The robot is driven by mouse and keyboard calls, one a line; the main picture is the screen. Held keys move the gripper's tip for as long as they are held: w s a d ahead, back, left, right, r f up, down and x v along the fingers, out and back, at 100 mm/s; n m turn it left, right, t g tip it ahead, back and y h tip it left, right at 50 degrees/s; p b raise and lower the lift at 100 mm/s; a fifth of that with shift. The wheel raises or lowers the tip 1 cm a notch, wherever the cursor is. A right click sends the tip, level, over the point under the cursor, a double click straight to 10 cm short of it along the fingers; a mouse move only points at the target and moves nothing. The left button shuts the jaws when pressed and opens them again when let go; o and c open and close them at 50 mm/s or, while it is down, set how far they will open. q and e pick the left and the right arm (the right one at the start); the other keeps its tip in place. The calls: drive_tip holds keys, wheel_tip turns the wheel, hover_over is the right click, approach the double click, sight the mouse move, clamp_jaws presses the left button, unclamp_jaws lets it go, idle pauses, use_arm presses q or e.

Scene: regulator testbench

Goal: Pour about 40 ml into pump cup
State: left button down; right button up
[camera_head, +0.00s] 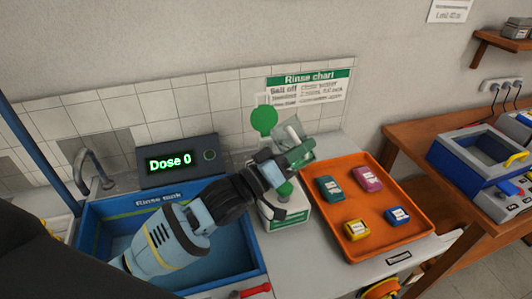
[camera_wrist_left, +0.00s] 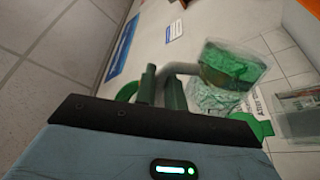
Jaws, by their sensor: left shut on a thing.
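My left gripper (camera_head: 290,166) is shut on the grey handle of a clear jug (camera_head: 296,136), raised above the white-and-green unit (camera_head: 290,217). In the left wrist view the handle (camera_wrist_left: 182,68) lies at the fingers (camera_wrist_left: 160,88), and the jug (camera_wrist_left: 232,64) is tilted with green contents. Another green mass (camera_wrist_left: 212,98) shows just below it; I cannot tell whether it is in the jug or in a cup. A clear container (camera_wrist_left: 298,125) is at that view's right edge. The pump cup is not clearly identifiable. The display (camera_head: 178,155) reads "Dose 0".
A blue rinse sink (camera_head: 90,235) is under my left arm. An orange tray (camera_head: 368,250) with several coloured blocks lies right of the unit. A green disc (camera_head: 264,120) stands behind the gripper. A wooden table (camera_head: 410,135) is farther right.

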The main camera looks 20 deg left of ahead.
sight(303, 159)
use_arm(q)
drive_tip(key=shift+w+f, duration=0.15)
drive_tip(key=shift+f, duration=0.3)
drive_tip(key=shift+w+d+f+m, duration=0.5)
drive_tip(key=shift+w+d+f, duration=0.05)
drive_tip(key=shift+d+f, duration=0.05)
drive_tip(key=shift+s+f+m+g, duration=0.15)
drive_tip(key=shift+m+g, duration=0.15)
drive_tip(key=shift+s+a, duration=0.15)
drive_tip(key=shift+s, duration=0.2)
drive_tip(key=shift+w+f, duration=0.1)
drive_tip(key=shift+w, duration=0.15)
drive_tip(key=shift+s, duration=0.1)
drive_tip(key=shift+m, duration=0.3)
